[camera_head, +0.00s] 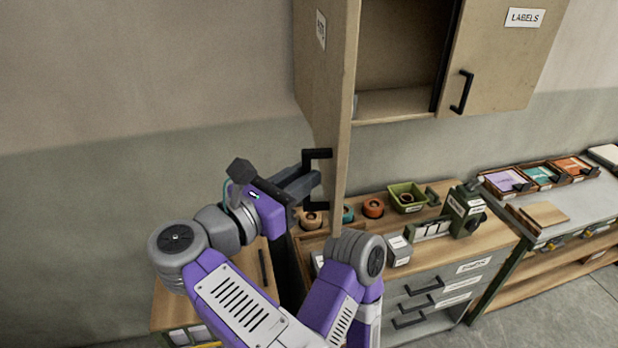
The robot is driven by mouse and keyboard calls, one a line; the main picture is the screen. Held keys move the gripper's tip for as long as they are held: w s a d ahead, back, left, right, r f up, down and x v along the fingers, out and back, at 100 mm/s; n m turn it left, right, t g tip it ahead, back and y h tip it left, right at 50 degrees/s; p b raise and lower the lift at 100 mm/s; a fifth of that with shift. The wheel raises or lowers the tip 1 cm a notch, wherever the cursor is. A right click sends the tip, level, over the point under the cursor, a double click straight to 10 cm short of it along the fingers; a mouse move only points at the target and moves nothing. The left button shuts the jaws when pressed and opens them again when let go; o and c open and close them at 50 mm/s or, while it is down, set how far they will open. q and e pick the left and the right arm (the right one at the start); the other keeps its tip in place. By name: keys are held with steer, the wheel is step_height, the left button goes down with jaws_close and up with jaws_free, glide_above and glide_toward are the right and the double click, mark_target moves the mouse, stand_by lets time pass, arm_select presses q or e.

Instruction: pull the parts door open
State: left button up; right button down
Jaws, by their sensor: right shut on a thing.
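The parts door (325,75) is the left door of the wall cabinet. It stands swung out from the cabinet, seen at a steep angle, with a white label near its top that is hard to read at this slant. Its black bar handle (318,153) sits low on the door. My right gripper (311,184) is shut on this handle, with its fingers around the upright bar. My left gripper is not in view.
Below, a workbench (470,243) holds tape rolls, a green bin (406,197) and a green device. Trays sit on a bench further right.

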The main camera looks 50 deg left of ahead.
steer(key=shift+w+r, duration=0.15)
steer(key=shift+w, duration=0.2)
steer(key=c, duration=1.3)
jaws_free()
steer(key=shift+a, duration=0.1)
steer(key=shift+o, duration=0.9)
steer(key=shift+w+a+f, duration=0.3)
steer(key=shift+w+a, duration=0.15)
steer(key=shift+a, duration=0.05)
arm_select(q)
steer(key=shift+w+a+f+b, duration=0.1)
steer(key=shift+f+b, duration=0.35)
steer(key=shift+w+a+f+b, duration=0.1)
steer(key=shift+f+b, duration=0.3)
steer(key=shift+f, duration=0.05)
arm_select(e)
steer(key=s+d, duration=0.2)
steer(key=s, duration=0.6)
steer(key=shift+s+r, duration=0.1)
steer(key=shift+s, duration=0.05)
